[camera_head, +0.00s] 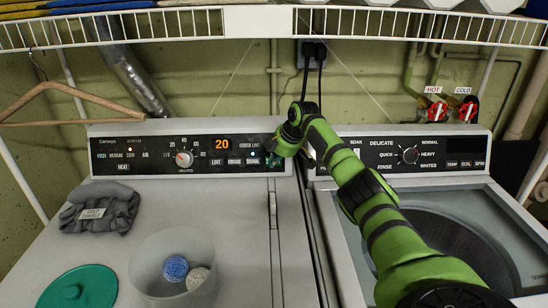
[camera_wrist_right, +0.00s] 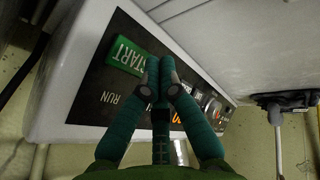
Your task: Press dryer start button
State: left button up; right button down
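The dryer (camera_head: 110,171) stands on the left, with a dark control panel along its back. Its green START button (camera_wrist_right: 126,55) shows in the right wrist view, just left of my fingertips. In the head view my right gripper hides most or all of the button. My right gripper (camera_head: 284,149) is at the right end of the dryer panel. The right wrist view shows the gripper (camera_wrist_right: 160,62) with its two fingers together, nothing between them. I cannot tell whether the tips touch the panel or button. My left gripper is in neither view.
The washer (camera_head: 438,180) stands on the right under my right arm. On the dryer lie a green lid (camera_head: 84,288), a clear tub with balls (camera_head: 147,277) and grey folded cloth (camera_head: 100,208). A wire shelf (camera_head: 170,24) runs above; a wooden hanger (camera_head: 70,90) hangs at left.

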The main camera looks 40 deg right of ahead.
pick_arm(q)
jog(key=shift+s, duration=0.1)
pick_arm(e)
jog(key=shift+w+d+f, duration=0.45)
jog(key=shift+w+d, duration=0.15)
jog(key=shift+w, duration=0.1)
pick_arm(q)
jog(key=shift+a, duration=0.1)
